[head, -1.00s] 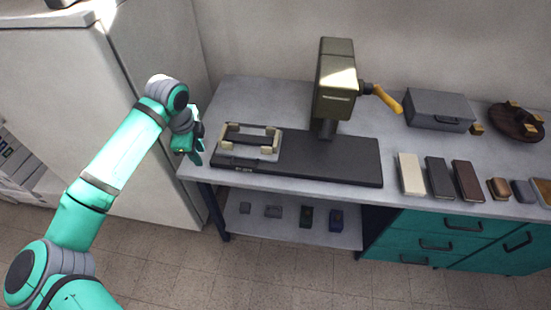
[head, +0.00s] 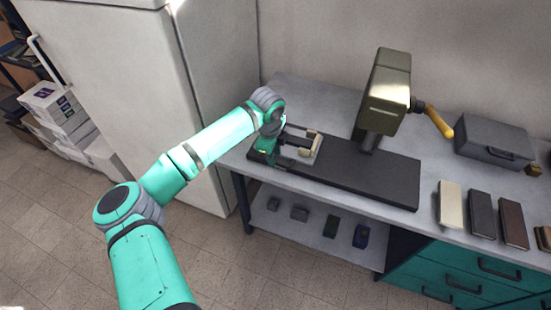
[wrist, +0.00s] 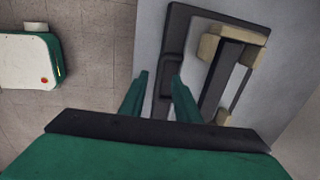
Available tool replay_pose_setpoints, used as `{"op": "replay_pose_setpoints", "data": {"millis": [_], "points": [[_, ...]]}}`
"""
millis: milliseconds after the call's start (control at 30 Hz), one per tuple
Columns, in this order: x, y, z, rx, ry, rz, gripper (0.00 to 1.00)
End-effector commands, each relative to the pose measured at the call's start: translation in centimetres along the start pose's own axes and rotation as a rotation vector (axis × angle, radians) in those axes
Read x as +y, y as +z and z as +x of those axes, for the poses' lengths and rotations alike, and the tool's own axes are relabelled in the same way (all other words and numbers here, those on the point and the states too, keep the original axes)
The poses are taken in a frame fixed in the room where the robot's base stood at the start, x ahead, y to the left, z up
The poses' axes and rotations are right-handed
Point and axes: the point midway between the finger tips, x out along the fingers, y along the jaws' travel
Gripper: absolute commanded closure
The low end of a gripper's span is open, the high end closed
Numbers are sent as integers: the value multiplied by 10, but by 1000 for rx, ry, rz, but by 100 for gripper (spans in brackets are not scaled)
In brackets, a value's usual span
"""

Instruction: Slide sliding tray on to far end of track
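The sliding tray (head: 318,150) is a grey plate with tan end blocks and a dark bar. It sits at the left end of the long black track base (head: 370,182), below and left of the press head. It also shows in the wrist view (wrist: 208,62), beside the dark end of the base (wrist: 178,25). My gripper (head: 272,146) is at the tray's left side and partly hides it in the head view. In the wrist view its two green fingers (wrist: 160,80) are apart over the dark end piece; I cannot tell whether they touch it.
An olive press head (head: 385,95) with a yellow-handled lever (head: 438,122) stands over the track's middle. A white cabinet (head: 130,75) stands close on the left. The track's right part is bare.

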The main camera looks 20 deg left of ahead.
Motion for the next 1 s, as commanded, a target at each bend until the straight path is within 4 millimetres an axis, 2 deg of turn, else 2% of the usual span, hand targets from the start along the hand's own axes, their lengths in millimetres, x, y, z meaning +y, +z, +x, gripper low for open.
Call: {"op": "replay_pose_setpoints", "data": {"millis": [100, 233, 567, 600, 700, 1000], "points": [[0, -1, 15, 0, 1, 1, 71], [-1, -1, 24, -1, -1, 1, 71], [-1, -2, 27, -1, -1, 2, 71], [-1, -2, 27, -1, -1, 2, 75], [-1, -2, 27, 0, -1, 2, 99], [-1, -2, 27, 0, -1, -2, 100]]}}
